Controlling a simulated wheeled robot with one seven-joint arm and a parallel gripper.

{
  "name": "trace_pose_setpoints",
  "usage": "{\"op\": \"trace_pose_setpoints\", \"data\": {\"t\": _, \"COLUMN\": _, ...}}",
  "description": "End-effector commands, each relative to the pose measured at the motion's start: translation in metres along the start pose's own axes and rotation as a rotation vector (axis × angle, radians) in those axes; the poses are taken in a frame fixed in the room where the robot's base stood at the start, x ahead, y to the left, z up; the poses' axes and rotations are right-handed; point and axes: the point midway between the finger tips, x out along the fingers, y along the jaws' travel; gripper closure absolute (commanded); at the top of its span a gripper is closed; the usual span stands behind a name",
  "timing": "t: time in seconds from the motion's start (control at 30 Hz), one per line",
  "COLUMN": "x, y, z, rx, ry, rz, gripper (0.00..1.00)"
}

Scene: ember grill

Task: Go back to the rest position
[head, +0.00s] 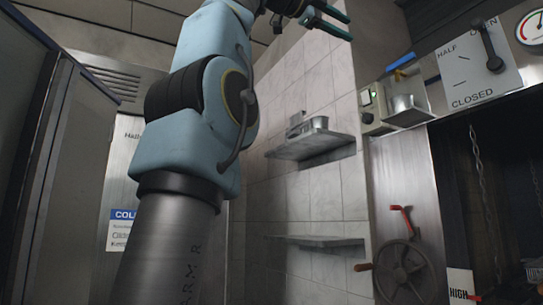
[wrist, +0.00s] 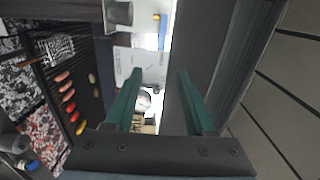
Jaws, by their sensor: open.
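My gripper (head: 326,21) is at the top of the head view, raised high beside the tiled wall, with its green fingers pointing right. In the wrist view my gripper (wrist: 158,100) shows two dark green fingers spread apart with nothing held between them. My blue and grey arm reaches up through the left middle of the head view. Part of the gripper is cut off or hidden at the top of the head view.
Two wall shelves, upper (head: 310,148) and lower (head: 322,241), jut from the tiles. The grill (wrist: 78,90) holds several food pieces. A cabinet door (head: 55,150) stands at left.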

Motion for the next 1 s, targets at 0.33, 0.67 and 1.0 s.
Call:
{"op": "trace_pose_setpoints", "data": {"t": 0.33, "x": 0.037, "y": 0.036, "z": 0.041, "rx": -0.18, "ry": -0.076, "rz": 0.086, "gripper": 0.45}}
{"op": "trace_pose_setpoints", "data": {"t": 0.67, "x": 0.084, "y": 0.124, "z": 0.115, "rx": -0.508, "ry": -0.253, "rz": 0.222, "gripper": 0.45}}
{"op": "trace_pose_setpoints", "data": {"t": 1.0, "x": 0.088, "y": 0.338, "z": 0.217, "rx": -1.05, "ry": -0.667, "rz": 0.392, "gripper": 0.45}}
